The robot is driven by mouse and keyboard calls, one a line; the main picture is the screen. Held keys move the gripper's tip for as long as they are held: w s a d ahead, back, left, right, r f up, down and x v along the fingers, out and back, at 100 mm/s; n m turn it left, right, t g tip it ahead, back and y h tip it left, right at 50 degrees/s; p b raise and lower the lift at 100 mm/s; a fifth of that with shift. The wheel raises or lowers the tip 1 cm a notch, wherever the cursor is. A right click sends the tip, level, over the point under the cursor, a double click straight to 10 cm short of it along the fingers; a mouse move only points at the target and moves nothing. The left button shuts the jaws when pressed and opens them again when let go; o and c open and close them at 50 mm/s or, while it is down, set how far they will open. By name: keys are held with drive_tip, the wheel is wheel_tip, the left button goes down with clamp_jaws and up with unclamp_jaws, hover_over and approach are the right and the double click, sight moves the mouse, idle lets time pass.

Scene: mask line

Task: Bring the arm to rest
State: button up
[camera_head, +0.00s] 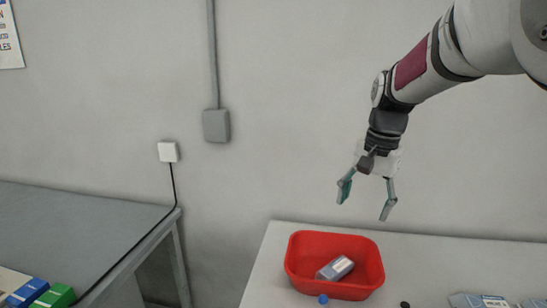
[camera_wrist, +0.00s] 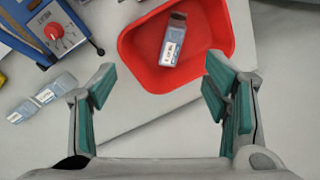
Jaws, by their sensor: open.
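My gripper (camera_head: 367,202) hangs open and empty above the white table, over the right part of the red bin in the head view. In the wrist view my gripper (camera_wrist: 160,95) shows its two teal-padded fingers spread wide with nothing between them. The red bin (camera_head: 300,283) stands on the table and holds one grey-blue labelled packet (camera_head: 335,268). In the wrist view the red bin (camera_wrist: 140,70) lies beyond the fingertips, with the packet (camera_wrist: 174,42) inside it.
A blue device with a red knob (camera_wrist: 55,30) stands beside the bin in the wrist view. Packets (camera_head: 490,301) lie at the table's right. A blue cap (camera_head: 323,299) sits before the bin. A grey bench (camera_head: 80,215) with blue and green boxes is at left.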

drive_tip(key=s+r+n+t, duration=0.1)
drive_tip(key=s+r+n, duration=0.1)
drive_tip(key=s, duration=0.6)
drive_tip(key=s+r+n+t, duration=0.1)
drive_tip(key=s+r+n, duration=0.15)
drive_tip(key=s, duration=0.55)
drive_tip(key=s+f+n+t+h, duration=0.1)
drive_tip(key=s+f+n, duration=0.2)
drive_tip(key=s, duration=0.9)
drive_tip(key=shift+s+a+f, duration=0.2)
drive_tip(key=shift+s+f, duration=0.2)
drive_tip(key=shift+n, duration=0.25)
